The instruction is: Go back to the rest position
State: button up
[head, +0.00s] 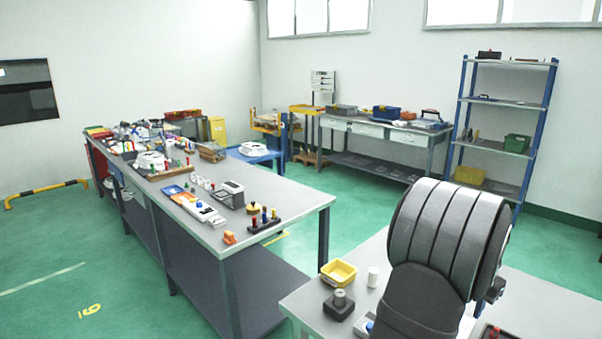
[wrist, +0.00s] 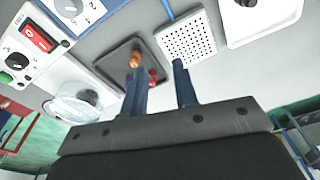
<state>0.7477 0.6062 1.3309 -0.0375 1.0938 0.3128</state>
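My gripper (wrist: 160,70) shows in the wrist view with its two dark fingers apart and nothing visible between them. It is above a grey table top (wrist: 150,20). Beyond the left finger lies a dark square tray (wrist: 112,67) with small orange and red items, partly hidden by that finger. A white perforated plate (wrist: 200,40) lies beyond the right finger. In the head view my arm stands large at the right front and hides part of the near table; the gripper fingers cannot be made out there.
A long workbench (head: 290,203) crowded with parts stands at left. Shelving (head: 500,103) stands behind. A panel with a red switch (wrist: 35,37) is at upper left in the wrist view.

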jog(key=s+d+m, duration=0.4)
jog(key=d+m, duration=0.1)
jog(key=m, duration=0.1)
jog(key=shift+g, duration=0.4)
jog(key=w+a+f, duration=0.1)
jog(key=w+f, duration=0.1)
jog(key=w, duration=0.1)
jog(key=w+a+f, duration=0.1)
jog(key=w+f, duration=0.1)
jog(key=w, duration=0.2)
jog(key=w+a+f, duration=0.1)
jog(key=w+f, duration=0.1)
jog(key=w, duration=0.1)
jog(key=shift+w+a+f, duration=0.25)
jog(key=shift+w+f, duration=0.05)
jog(key=shift+s+d+r, duration=0.15)
jog(key=shift+s+r, duration=0.15)
jog(key=shift+r, duration=0.05)
jog(key=s+d+r, duration=0.3)
jog(key=s+r, duration=0.4)
jog(key=s, duration=0.3)
jog(key=shift+w+a+f+n, duration=0.25)
jog(key=shift+w+a+n, duration=0.45)
jog(key=shift+n, duration=0.3)
jog(key=shift+w+a+f+n, duration=0.2)
jog(key=shift+w+a+n, duration=0.45)
jog(key=shift+n, duration=0.35)
jog(key=shift+s, duration=0.1)
